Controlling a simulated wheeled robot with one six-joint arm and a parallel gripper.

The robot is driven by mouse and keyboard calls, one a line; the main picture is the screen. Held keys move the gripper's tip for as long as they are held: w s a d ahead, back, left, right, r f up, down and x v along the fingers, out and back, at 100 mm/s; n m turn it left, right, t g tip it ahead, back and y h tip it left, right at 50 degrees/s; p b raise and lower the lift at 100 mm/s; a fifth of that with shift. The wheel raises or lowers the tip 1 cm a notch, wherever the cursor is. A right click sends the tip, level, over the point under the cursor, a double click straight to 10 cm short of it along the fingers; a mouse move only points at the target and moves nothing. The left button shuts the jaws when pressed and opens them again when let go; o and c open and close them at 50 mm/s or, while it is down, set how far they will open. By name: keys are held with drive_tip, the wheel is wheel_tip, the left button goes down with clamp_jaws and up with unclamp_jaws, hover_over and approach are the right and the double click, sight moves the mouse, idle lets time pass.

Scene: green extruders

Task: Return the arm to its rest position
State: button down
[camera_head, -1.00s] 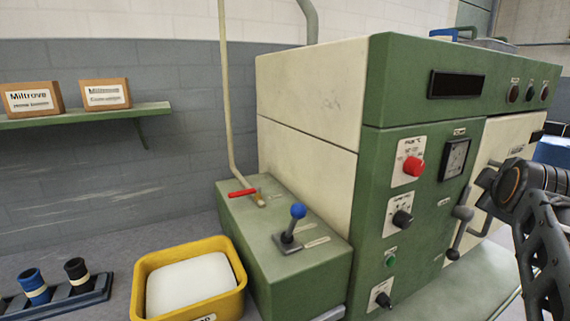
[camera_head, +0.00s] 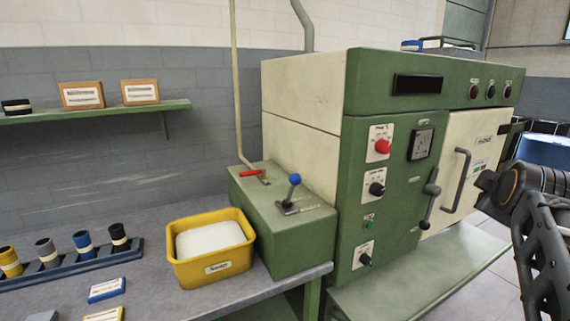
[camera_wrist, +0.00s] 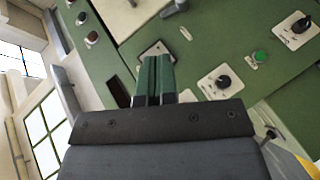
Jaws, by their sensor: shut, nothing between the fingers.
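My gripper (camera_wrist: 155,80) shows in the wrist view with its two green fingers pressed together and nothing between them. It points toward the green front panel (camera_wrist: 200,70) of the machine, which appears tilted in that view. I cannot tell how far the fingers are from the panel. In the head view, part of my arm (camera_head: 545,215) shows at the right edge, in front of the machine's right side. The gripper itself is not seen in the head view.
The green and cream machine (camera_head: 350,150) has knobs, a red button (camera_head: 383,146) and door handles (camera_head: 457,180). A yellow bin (camera_head: 215,268) and a rack (camera_head: 75,272) of spools stand on the bench at left. Open floor (camera_head: 480,290) shows at lower right.

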drive_tip(key=a+f+m+g+y+p, duration=0.3)
drive_tip(key=a+f+y+p, duration=0.4)
drive_tip(key=a, duration=0.6)
drive_tip(key=s+a+f+m+g+p, duration=0.4)
drive_tip(key=s+a+f, duration=0.3)
drive_tip(key=a+f, duration=0.2)
drive_tip(key=shift+s+a+g+p, duration=0.3)
drive_tip(key=shift+s+g+p, duration=0.1)
drive_tip(key=c, duration=1.9)
unclamp_jaws()
